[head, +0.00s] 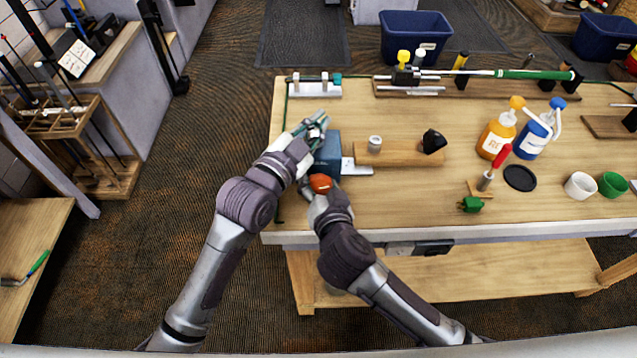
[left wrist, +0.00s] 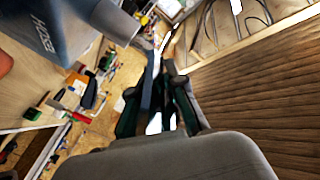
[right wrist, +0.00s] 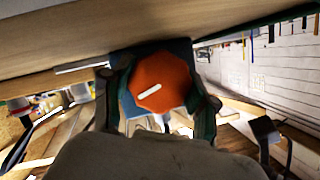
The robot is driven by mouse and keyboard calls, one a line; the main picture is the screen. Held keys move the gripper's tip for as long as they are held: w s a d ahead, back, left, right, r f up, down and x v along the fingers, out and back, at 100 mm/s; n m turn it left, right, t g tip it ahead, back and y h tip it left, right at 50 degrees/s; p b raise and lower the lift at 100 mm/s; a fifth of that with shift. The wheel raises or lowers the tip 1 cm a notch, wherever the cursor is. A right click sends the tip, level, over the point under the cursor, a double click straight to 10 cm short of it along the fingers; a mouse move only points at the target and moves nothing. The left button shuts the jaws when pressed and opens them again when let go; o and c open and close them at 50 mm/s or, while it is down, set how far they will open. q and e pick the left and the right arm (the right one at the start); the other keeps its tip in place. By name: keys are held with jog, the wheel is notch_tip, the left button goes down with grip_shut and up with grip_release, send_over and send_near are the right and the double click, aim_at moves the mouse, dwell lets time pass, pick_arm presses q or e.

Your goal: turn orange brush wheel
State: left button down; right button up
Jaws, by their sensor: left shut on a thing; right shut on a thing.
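The orange brush wheel (head: 320,184) is a faceted knob on the near side of a blue-grey boxy device (head: 328,152) at the table's left edge. In the right wrist view the wheel (right wrist: 160,82) carries a slanted white mark, rising slightly to the right. My right gripper (head: 314,191) is shut on the wheel, a finger on either side. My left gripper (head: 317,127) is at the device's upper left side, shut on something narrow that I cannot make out. In the left wrist view its fingers (left wrist: 166,105) are close together and the device (left wrist: 75,30) is at upper left.
A wooden block with a grey cylinder (head: 375,143) and a black head (head: 433,141) lies right of the device. A rack (head: 315,88) stands behind. An orange bottle (head: 497,135), a blue bottle (head: 538,130) and cups are farther right.

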jog(key=o, duration=1.2)
jog(key=shift+s, duration=0.1)
jog(key=v, duration=1.1)
jog(key=shift+s+r, duration=0.2)
jog(key=shift+s, duration=0.15)
